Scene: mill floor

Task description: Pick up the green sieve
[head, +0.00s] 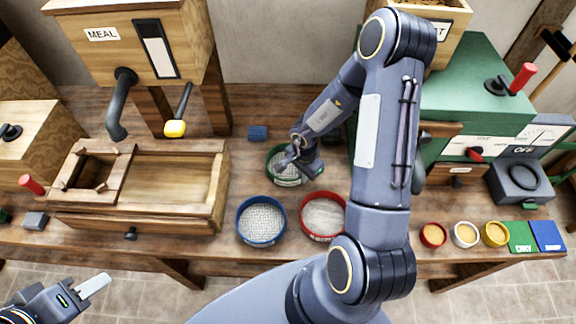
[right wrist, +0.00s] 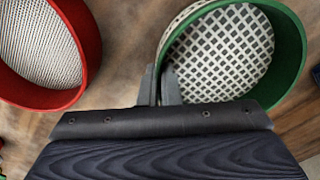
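The green sieve (head: 287,181) stands at the back of the bench, partly hidden by my right arm in the head view. In the right wrist view the green sieve (right wrist: 288,70) shows a green wall and a pale mesh. My right gripper (right wrist: 160,86) has its two fingers close together, one on each side of the sieve's rim, and looks shut on it. I cannot tell whether the sieve is clear of the bench. My left gripper (head: 92,287) is at the lower left, away from the bench, with its fingers only partly visible.
A blue sieve (head: 262,221) and a red sieve (head: 323,216) stand in front of the green one. A blue block (head: 257,132) lies behind it. A wooden trough (head: 170,190) is at left, a green machine (head: 465,95) at right, small bowls (head: 465,234) at front right.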

